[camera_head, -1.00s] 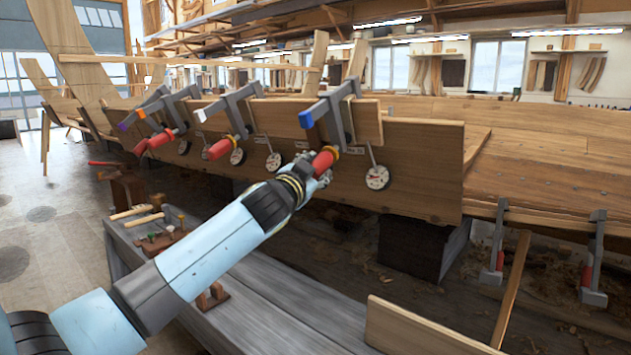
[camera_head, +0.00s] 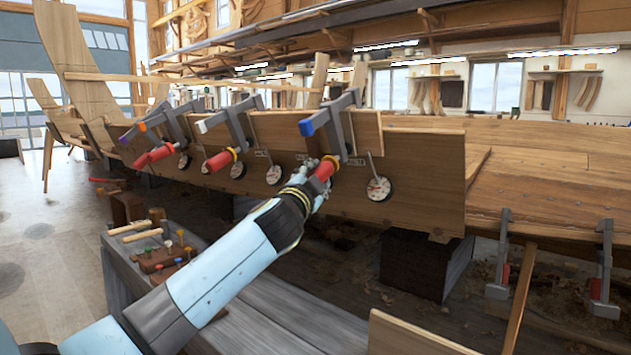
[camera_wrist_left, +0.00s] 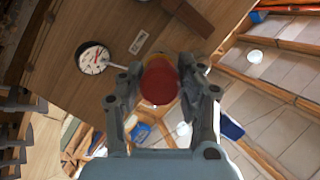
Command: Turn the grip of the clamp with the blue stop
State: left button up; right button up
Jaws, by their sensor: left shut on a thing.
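The clamp with the blue stop (camera_head: 306,128) is the nearest of several clamps along the hull plank in the head view. Its grey bar (camera_head: 340,122) reaches over the plank's top edge. Its red grip (camera_head: 325,168) points down and toward me. My left gripper (camera_head: 322,179) is shut on this grip. In the left wrist view the grip's round red end (camera_wrist_left: 158,83) sits between the two fingers of my left gripper (camera_wrist_left: 160,92). The fingers partly hide the grip in the head view. My right gripper does not show.
A dial gauge (camera_head: 378,189) hangs just right of the held grip, with another (camera_head: 274,175) to its left. Neighbouring clamps have a white stop (camera_head: 201,128) and an orange stop (camera_head: 142,127). A grey bench (camera_head: 270,308) with tools lies below my arm.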

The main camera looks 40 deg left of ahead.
pick_arm(q)
jog(key=o, duration=1.1)
jog(key=shift+o, duration=0.2)
jog(key=v, duration=1.2)
